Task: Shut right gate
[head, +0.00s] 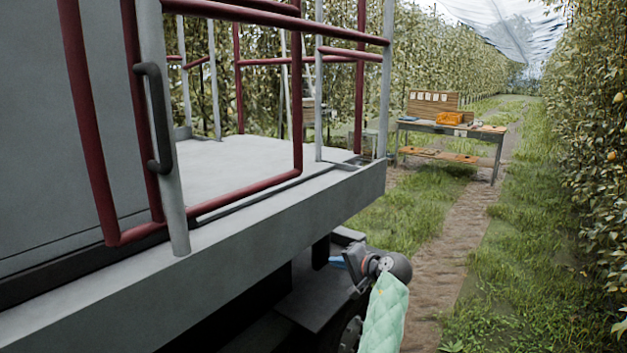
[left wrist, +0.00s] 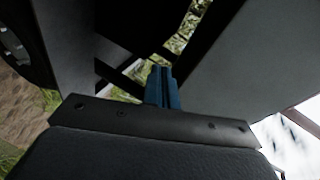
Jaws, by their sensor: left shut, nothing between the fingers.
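A gate of dark red tubes (head: 244,190) stands at the side of the grey platform (head: 260,225) in the head view. A black handle (head: 153,118) is beside a grey post at its left part. Whether the gate is latched, I cannot tell. My left gripper (head: 338,261) is low beside the platform's far right corner, below its deck and well apart from the handle. My right gripper is not in view.
Red and grey rails (head: 345,52) rise at the platform's far end. A wheel (head: 351,333) is under the platform. A dirt path (head: 450,250) and grass lie open to the right, beside leafy trees.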

